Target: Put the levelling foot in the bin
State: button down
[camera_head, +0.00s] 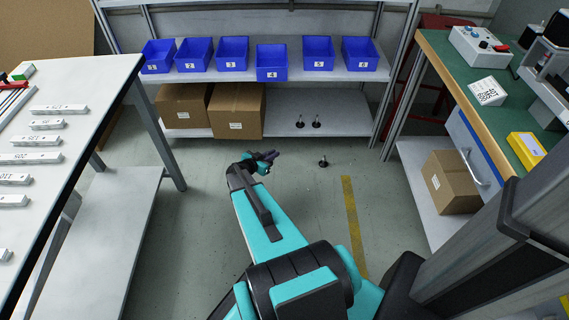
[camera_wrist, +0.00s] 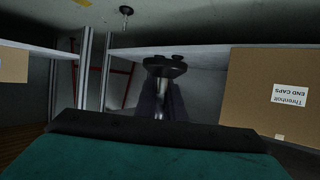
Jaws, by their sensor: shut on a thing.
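My gripper (camera_head: 268,157) is low over the floor in front of the shelf rack. In the wrist view, which looks upside down, my gripper (camera_wrist: 164,106) is shut on the stem of a levelling foot (camera_wrist: 165,68), with its round black base beyond the fingertips. Another levelling foot (camera_head: 323,161) stands upright on the floor to the right, also in the wrist view (camera_wrist: 126,12). Two more levelling feet, left (camera_head: 299,122) and right (camera_head: 316,121), stand on the lower shelf. Several numbered blue bins line the upper shelf; one bin (camera_head: 271,65) sits farther forward. Their insides look empty.
Cardboard boxes (camera_head: 236,112) fill the lower shelf's left part. A white table (camera_head: 80,95) with labelled bars stands left. A green-topped bench (camera_head: 455,75) with a control box (camera_head: 482,46) stands right. The floor between them is mostly free, with a yellow line (camera_head: 353,220).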

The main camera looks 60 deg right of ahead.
jog(key=w+a+r+n+t+y+p, duration=0.1)
jog(key=w+a+r+n+t+p, duration=0.2)
jog(key=w+a+r+p, duration=0.95)
jog(key=w+a+r+n+t+y+p, duration=0.1)
jog(key=w+a+r+n+t+p, duration=0.2)
jog(key=r, duration=1.8)
jog(key=w+a+r+n+t+y+p, duration=0.3)
jog(key=w+a+r+p, duration=0.45)
jog(key=r, duration=0.85)
jog(key=w+a+r+n+t+y+p, duration=0.1)
jog(key=a+r+p, duration=0.4)
jog(key=a+r, duration=0.5)
jog(key=w+a+r+n+t+y+p, duration=0.2)
jog(key=a+r+n+y+p, duration=0.2)
jog(key=a+r, duration=0.7)
jog(key=w+a+r+n+t+y+p, duration=0.2)
jog(key=a+r+p, duration=0.4)
jog(key=r, duration=1.8)
jog(key=a+n+y, duration=0.1)
jog(key=a+n, duration=0.1)
jog(key=a, duration=0.2)
jog(key=shift+w+a+p, duration=0.15)
jog(key=shift+w+p, duration=0.15)
jog(key=shift+p, duration=0.1)
